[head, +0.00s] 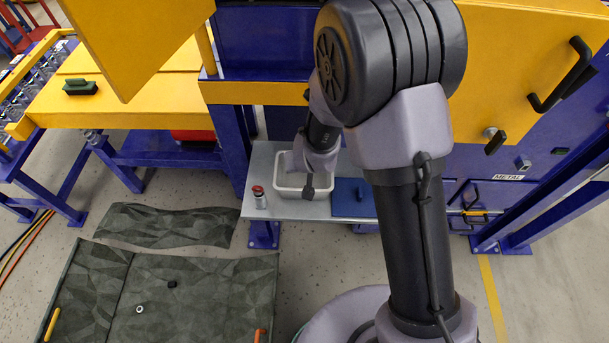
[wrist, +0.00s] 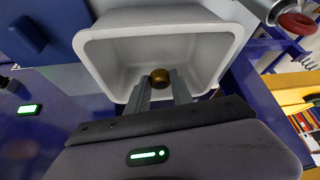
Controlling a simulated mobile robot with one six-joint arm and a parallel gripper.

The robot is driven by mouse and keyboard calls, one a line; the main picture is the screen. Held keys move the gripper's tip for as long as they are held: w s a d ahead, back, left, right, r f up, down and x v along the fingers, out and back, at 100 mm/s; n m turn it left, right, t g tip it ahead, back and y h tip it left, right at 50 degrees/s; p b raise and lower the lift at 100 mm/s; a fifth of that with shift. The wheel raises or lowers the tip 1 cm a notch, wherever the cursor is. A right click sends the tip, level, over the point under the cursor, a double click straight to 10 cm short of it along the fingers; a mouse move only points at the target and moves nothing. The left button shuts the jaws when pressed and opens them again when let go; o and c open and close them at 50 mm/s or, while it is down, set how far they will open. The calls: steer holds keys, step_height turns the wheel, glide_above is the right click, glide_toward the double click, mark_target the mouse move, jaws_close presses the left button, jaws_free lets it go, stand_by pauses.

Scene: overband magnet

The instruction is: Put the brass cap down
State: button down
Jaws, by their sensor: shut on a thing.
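The brass cap (wrist: 160,78) is a small round gold-brown piece between my fingertips in the wrist view. My gripper (wrist: 160,88) is shut on it. The cap shows in front of the inside of a white tray (wrist: 103,62); whether it touches the tray floor I cannot tell. In the head view my gripper (head: 309,190) is over the same white tray (head: 283,191) on a grey shelf, and the cap is hidden there.
Green mats (head: 170,270) lie on the floor.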

mark_target(305, 178)
step_height(305, 178, down, 4)
steer(key=shift+r+b, duration=0.1)
steer(key=shift+b, duration=0.65)
steer(key=shift+f, duration=0.25)
steer(key=c, duration=1.1)
jaws_free()
